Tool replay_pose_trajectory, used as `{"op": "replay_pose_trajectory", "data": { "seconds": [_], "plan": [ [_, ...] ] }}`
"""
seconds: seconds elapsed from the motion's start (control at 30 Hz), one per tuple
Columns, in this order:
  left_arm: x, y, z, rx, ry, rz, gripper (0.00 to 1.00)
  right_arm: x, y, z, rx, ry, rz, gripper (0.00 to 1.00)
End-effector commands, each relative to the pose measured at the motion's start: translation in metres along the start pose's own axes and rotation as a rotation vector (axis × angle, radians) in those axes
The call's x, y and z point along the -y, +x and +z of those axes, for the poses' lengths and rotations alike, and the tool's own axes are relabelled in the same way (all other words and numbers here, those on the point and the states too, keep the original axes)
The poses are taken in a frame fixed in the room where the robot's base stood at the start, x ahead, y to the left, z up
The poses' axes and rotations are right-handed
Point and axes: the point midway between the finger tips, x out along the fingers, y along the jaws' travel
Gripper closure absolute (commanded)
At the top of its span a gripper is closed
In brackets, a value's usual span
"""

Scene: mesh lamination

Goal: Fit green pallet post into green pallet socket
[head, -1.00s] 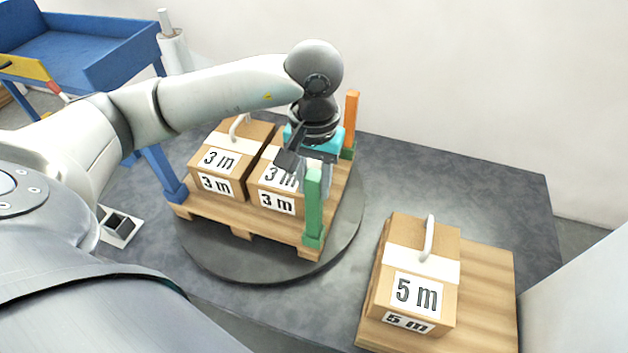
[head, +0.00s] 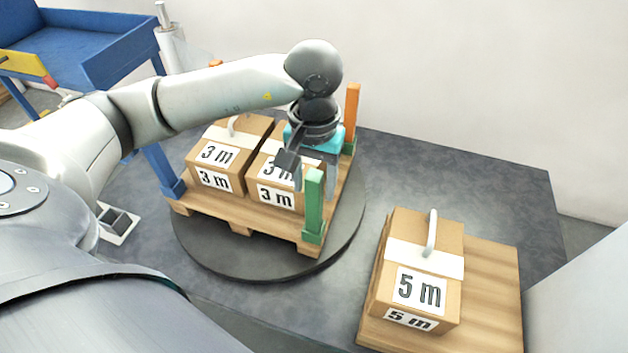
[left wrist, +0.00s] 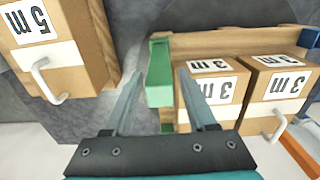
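The green post (head: 314,198) stands upright at the near right corner of the wooden pallet, with its foot in the green socket (head: 313,237). Whether it is fully seated I cannot tell. My left gripper (left wrist: 160,73) is open, its two fingers apart on either side of the green post (left wrist: 159,82) in the left wrist view. Gaps show between the fingers and the post there. In the head view the hand is just behind the post top, partly hidden by its own wrist. My right gripper is not in view.
Two "3 m" boxes (head: 216,180) sit on the pallet (head: 239,214), close beside the hand. An orange post (head: 351,112) stands at the far right corner, a blue post (head: 165,170) at the near left. A "5 m" box (head: 415,275) stands on a separate board at right.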

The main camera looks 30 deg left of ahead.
Motion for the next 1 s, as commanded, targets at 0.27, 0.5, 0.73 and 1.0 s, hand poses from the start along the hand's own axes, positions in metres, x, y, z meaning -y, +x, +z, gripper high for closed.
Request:
{"op": "replay_pose_trajectory", "data": {
  "seconds": [0.27, 0.5, 0.73, 1.0],
  "plan": [
    [0.000, 0.000, 0.000, 0.000, 0.000, 0.000, 0.31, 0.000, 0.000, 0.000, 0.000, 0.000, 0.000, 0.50],
    [0.000, -0.015, 0.000, -0.001, 0.000, 0.000, 0.31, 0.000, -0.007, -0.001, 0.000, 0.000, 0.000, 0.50],
    [0.000, -0.069, -0.001, -0.005, 0.000, 0.001, 0.31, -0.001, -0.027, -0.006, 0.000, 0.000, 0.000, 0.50],
    [0.000, -0.127, -0.001, -0.004, 0.000, 0.001, 0.31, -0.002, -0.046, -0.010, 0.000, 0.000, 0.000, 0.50]
  ]
}}
